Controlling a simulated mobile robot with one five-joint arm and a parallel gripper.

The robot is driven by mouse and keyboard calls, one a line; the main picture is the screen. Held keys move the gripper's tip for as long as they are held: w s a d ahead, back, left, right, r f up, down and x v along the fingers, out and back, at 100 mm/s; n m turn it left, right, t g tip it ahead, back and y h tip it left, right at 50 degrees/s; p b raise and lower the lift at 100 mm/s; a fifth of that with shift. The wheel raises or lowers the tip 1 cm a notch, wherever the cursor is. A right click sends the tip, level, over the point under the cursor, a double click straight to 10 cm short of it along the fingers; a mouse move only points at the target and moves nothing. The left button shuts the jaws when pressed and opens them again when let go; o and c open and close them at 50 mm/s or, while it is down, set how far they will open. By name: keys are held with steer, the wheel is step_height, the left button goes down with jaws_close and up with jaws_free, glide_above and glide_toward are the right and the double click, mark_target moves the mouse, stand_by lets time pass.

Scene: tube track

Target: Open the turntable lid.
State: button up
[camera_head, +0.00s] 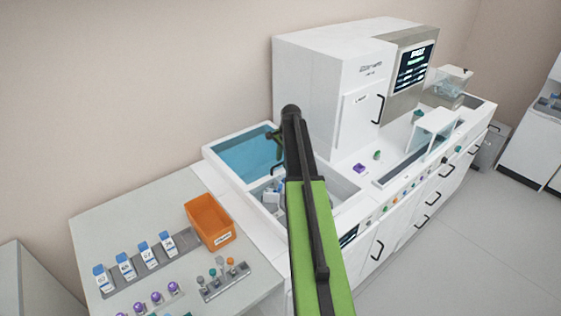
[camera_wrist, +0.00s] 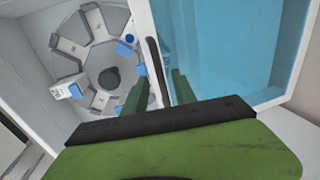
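The turntable lid (camera_head: 243,157) is a clear blue panel in a white frame, left of the tall white cabinet. In the wrist view the lid (camera_wrist: 232,45) fills the right side, with a dark bar handle (camera_wrist: 154,68) along its near edge. The turntable (camera_wrist: 88,58) shows uncovered to the left of the lid, with grey slots around a dark hub. My gripper (camera_wrist: 160,85) is open, its two green fingers apart with the handle's lower end appearing between them. I cannot tell whether they touch it. In the head view my gripper (camera_head: 275,143) is partly hidden behind my arm.
A white cabinet (camera_head: 318,75) with a screen stands right of the turntable bay. An orange bin (camera_head: 209,220) and a rack of blue-capped bottles (camera_head: 124,265) stand on the left bench. A clear cover (camera_head: 434,128) sits on the right counter. The floor (camera_head: 450,250) at right is clear.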

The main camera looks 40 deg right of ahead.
steer(key=shift+a, duration=0.1)
steer(key=shift+r, duration=0.1)
steer(key=s+r+p, duration=0.3)
steer(key=r+p, duration=1.4)
steer(key=shift+s, duration=0.15)
steer(key=shift+f, duration=0.15)
